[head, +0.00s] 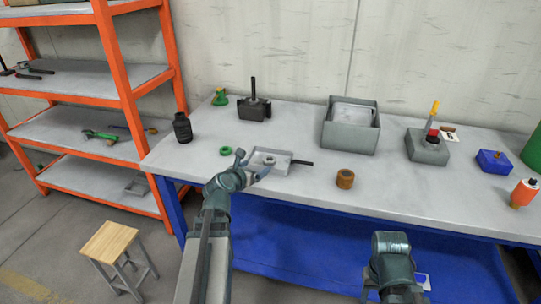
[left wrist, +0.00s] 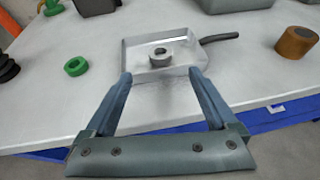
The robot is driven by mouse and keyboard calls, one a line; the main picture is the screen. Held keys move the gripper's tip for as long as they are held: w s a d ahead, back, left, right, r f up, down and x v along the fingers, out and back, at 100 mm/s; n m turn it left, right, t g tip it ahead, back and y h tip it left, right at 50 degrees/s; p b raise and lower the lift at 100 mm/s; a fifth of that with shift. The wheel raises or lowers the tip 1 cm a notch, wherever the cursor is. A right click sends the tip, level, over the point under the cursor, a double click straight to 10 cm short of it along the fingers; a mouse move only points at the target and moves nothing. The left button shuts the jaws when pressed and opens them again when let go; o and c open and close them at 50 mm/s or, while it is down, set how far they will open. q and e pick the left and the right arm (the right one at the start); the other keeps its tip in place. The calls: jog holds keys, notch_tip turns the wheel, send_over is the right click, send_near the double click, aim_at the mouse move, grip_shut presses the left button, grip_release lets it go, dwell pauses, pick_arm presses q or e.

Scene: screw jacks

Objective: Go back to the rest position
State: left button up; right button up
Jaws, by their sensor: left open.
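My left gripper (head: 252,166) is above the front part of the workbench, just left of a shallow metal tray with a dark handle (head: 283,164). In the left wrist view its two fingers (left wrist: 166,80) are apart with nothing between them. The tray (left wrist: 137,64) lies just beyond the fingertips, with a grey ring (left wrist: 160,57) inside it. My right arm (head: 391,262) shows at the bottom in front of the bench. Its gripper is not visible.
An orange shelf (head: 128,100) and a stool (head: 110,243) stand left.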

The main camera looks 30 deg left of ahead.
pick_arm(q)
jog(key=shift+d, duration=0.1)
jog(key=s+d+f+m+g+h+p, duration=0.2)
jog(key=d+m+g, duration=0.1)
jog(key=d+m, duration=0.8)
jog(key=s+d+f+m+g+h+p, duration=0.2)
jog(key=d+m+g+p, duration=0.15)
jog(key=d+m, duration=0.65)
jog(key=s+d+m+g+y+p, duration=0.3)
jog(key=s+d+m+g, duration=0.4)
jog(key=s+d+m, duration=0.5)
jog(key=s+m+y, duration=0.1)
jog(key=s+m, duration=0.2)
jog(key=m, duration=0.4)
jog(key=shift+d+f+m, duration=0.2)
jog(key=shift+d+m, duration=0.1)
jog(key=shift+d, duration=0.1)
